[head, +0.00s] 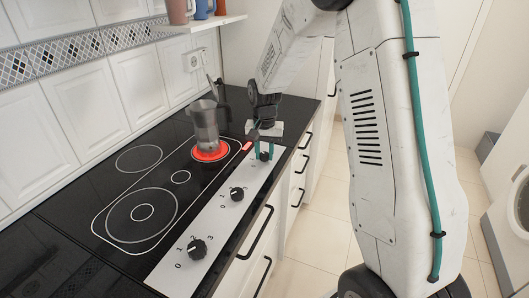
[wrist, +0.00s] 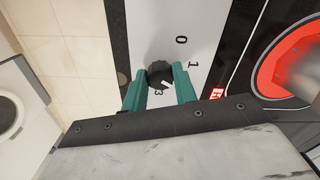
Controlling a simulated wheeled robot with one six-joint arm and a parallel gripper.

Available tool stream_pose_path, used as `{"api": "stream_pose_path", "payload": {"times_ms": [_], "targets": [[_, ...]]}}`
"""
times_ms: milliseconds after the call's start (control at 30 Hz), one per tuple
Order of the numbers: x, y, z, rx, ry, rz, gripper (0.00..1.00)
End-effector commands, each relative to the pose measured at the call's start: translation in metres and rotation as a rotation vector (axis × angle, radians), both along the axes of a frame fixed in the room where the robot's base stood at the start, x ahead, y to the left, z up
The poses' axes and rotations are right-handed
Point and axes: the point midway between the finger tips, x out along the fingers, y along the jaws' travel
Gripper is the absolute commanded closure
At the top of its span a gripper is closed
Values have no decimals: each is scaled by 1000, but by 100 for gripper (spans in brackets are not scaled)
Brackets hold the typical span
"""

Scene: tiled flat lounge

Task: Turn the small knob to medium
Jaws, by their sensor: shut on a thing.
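A small black knob (wrist: 160,73) is on the light control panel (wrist: 205,22). My gripper (wrist: 159,77) has its two green fingers closed on opposite sides of it. The knob's white mark points to the lower right, near the 3. The 0 and 1 also show; the place where a 2 would be is hidden by the right finger. In the head view my gripper (head: 264,157) is over the farthest knob of the panel. A dark pot (head: 205,125) stands on the glowing red burner (head: 211,154) at the back.
Two other black knobs, the middle one (head: 237,194) and the near one (head: 197,249), are on the same panel. The black cooktop (head: 75,230) is otherwise clear in front. A shelf with cups (head: 200,24) hangs above. Drawer handles (head: 262,232) stick out at the counter front.

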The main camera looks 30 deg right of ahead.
Motion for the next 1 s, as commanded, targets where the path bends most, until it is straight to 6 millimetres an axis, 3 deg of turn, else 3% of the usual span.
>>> {"api": "stream_pose_path", "payload": {"times_ms": [400,933,967,1000], "targets": [[2,-1,1,-2,-6,-178,95],[2,-1,2,-2,-7,-201,95],[2,-1,2,-2,-7,-201,66],[2,-1,2,-1,-7,-201,55]]}}
